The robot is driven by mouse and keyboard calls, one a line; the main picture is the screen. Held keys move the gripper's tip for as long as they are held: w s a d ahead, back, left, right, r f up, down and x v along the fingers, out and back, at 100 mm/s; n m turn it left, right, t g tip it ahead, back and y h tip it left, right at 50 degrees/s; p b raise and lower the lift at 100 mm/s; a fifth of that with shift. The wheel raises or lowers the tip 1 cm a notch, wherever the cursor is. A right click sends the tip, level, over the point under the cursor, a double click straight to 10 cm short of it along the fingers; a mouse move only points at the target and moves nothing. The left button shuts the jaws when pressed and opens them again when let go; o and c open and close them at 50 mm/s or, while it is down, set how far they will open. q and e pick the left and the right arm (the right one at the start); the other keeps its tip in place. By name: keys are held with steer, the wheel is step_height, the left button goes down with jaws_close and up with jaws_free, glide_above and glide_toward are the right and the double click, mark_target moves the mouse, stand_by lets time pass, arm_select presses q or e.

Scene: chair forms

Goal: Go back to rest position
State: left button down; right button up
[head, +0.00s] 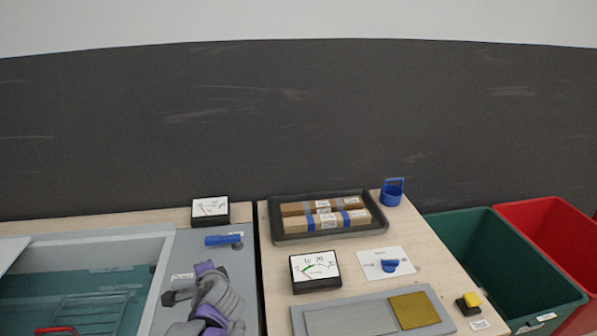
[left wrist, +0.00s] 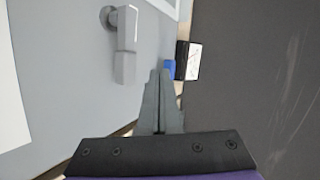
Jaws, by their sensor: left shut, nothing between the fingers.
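My left gripper (left wrist: 160,78) is shut, with its two grey fingers together and nothing between them in the left wrist view. In the head view my left arm, grey with purple bands, is folded low over the grey panel (head: 246,293), between the water tank and the wooden table. It hides part of that panel. A blue handle (head: 223,240) is on the panel behind the arm, apart from it. A blue part (left wrist: 169,70) shows just beside the fingertips in the left wrist view; whether they touch is not clear. My right gripper is not in view.
A water tank (head: 168,252) stands left. A black-framed meter (head: 211,208) stands behind the panel. The table has a dark tray (head: 278,238) with wrapped packages, another meter (head: 315,270) and a blue holder (head: 392,194). Green (head: 500,262) and red (head: 548,228) bins stand right.

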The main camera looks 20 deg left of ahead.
arm_select(q)
steer(key=s+d+n+h+p, duration=0.1)
steer(key=s+d, duration=0.2)
steer(key=d, duration=0.1)
steer(key=s+d+f+n+h+p, duration=0.1)
steer(key=s+d+n+h, duration=0.1)
steer(key=d, duration=0.2)
steer(key=s+d+f+n+g+h+p, duration=0.1)
steer(key=s+d+n, duration=0.1)
steer(key=s+d, duration=0.1)
steer(key=shift+s+d+h+p, duration=0.3)
steer(key=shift+d+h+p, duration=0.1)
steer(key=shift+d, duration=0.25)
steer(key=s+d+f+n+g+h+p, duration=0.1)
steer(key=s+d+f+n+h, duration=0.1)
steer(key=s+d, duration=0.5)
steer(key=d+n+h, duration=0.1)
steer(key=d+h, duration=0.1)
steer(key=d, duration=0.1)
steer(key=shift+p, duration=0.35)
steer(key=shift+a, duration=0.1)
